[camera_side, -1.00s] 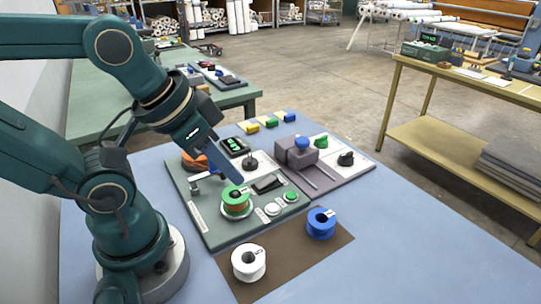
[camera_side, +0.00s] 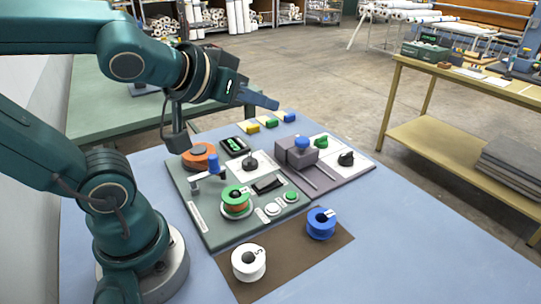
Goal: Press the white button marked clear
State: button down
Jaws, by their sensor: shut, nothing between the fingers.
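A white round button (camera_side: 272,209) sits on the front part of the green-grey panel (camera_side: 218,228), left of a green button (camera_side: 291,196). Small white labels lie beside the buttons, too small to read. My gripper (camera_side: 277,104) is shut and empty. It is raised above the back of the panel, far from the white button and touching nothing, with its fingers pointing to the right.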

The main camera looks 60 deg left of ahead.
jog(key=w+r+t+h, duration=0.1)
jog(key=w+r+t, duration=0.3)
jog(key=w+r, duration=0.1)
jog(key=m+g+h, duration=0.4)
jog(key=g+h, duration=0.4)
jog(key=g, duration=0.1)
send_over(267, 207)
notch_tip(267, 207, down, 15)
jog(key=shift+r, duration=0.15)
jog(key=shift+h, duration=0.3)
jog(key=shift+f, duration=4.4)
jog(key=shift+f, duration=0.2)
jog(key=shift+f, duration=0.25)
